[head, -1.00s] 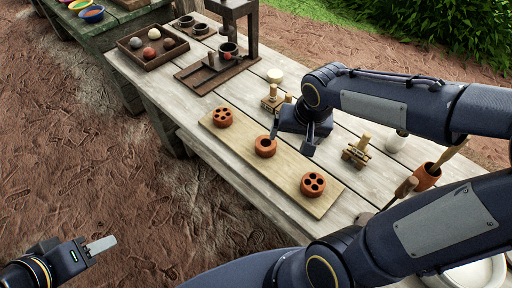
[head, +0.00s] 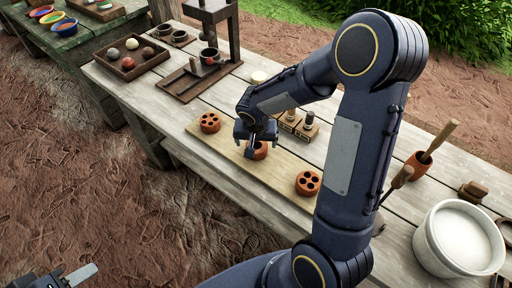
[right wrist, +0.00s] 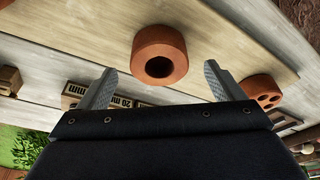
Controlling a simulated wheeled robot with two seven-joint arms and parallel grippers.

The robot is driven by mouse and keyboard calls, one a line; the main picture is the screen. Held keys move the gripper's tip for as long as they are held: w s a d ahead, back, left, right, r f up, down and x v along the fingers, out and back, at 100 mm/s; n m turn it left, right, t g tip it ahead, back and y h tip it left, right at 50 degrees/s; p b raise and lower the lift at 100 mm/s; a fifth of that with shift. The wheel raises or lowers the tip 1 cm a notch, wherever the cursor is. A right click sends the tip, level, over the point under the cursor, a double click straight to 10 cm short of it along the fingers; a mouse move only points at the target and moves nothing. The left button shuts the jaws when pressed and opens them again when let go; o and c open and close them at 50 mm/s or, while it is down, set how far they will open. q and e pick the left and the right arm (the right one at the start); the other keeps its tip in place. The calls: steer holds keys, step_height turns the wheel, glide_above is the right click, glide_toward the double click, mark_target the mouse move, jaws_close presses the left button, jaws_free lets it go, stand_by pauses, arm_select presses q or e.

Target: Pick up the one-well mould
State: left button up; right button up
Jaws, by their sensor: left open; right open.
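The one-well mould (head: 260,151) is a terracotta ring with a single round hole. It sits on the wooden board (head: 284,170) between two moulds with several wells, and is partly hidden by my right gripper (head: 246,146) in the head view. In the right wrist view the whole mould (right wrist: 160,55) shows, upright, between and just beyond the open fingertips of the right gripper (right wrist: 159,70). I see no finger contact there. My left gripper (head: 72,278) is at the lower left edge, away from the table and empty; only part of it shows.
A several-well mould (head: 210,122) is on the far side and another (head: 308,183) on the near side. Wooden stamps (head: 290,120) stand behind my right gripper. A white bucket (head: 458,238) and a terracotta pot (head: 421,165) are at the right. A ball tray (head: 128,60) is at the far left.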

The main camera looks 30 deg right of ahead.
steer(key=shift+x, duration=1.2)
steer(key=c, duration=1.2)
